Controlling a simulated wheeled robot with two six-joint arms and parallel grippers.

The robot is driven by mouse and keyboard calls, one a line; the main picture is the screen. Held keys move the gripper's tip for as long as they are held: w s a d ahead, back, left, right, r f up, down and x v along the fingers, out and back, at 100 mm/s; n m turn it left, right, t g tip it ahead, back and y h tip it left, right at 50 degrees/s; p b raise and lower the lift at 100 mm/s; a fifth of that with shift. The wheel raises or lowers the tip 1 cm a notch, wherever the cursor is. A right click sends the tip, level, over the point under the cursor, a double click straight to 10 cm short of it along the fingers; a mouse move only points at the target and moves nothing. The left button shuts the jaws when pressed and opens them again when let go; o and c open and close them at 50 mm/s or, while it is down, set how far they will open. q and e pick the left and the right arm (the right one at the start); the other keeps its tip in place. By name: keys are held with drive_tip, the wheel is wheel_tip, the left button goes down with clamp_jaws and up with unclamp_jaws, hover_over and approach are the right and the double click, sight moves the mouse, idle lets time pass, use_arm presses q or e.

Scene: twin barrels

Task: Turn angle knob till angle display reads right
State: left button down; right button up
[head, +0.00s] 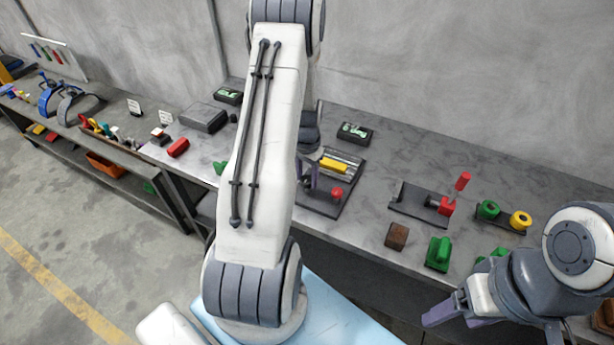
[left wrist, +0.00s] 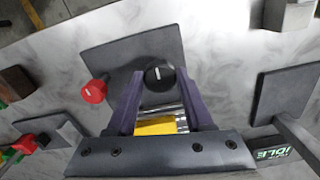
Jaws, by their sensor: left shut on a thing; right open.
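The angle knob appears to be the round black knob (left wrist: 158,76) with a white mark, on a dark base plate (left wrist: 110,50) in the left wrist view. My left gripper (left wrist: 157,92) is shut on it, with one purple finger on each side. In the head view my left gripper (head: 308,180) is partly hidden behind my arm, and the knob cannot be made out. A small display (head: 354,132) with green marks stands behind the device; it also shows in the left wrist view (left wrist: 272,154), turned over, seeming to read IDLE. My right gripper (head: 490,322) is open and empty.
A yellow block (head: 334,165) on metal rails and a red knob (head: 336,193) sit on the same device. To the right are a red-handled lever (head: 461,182), a brown block (head: 396,236) and green pieces (head: 438,253). Another display (head: 228,95) stands further left.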

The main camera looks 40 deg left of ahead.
sight(307, 179)
use_arm(q)
drive_tip(key=shift+w+r, duration=0.1)
drive_tip(key=shift+c, duration=1.4)
unclamp_jaws()
wheel_tip(307, 179, up, 10)
drive_tip(key=b, duration=0.2)
drive_tip(key=shift+r, duration=0.2)
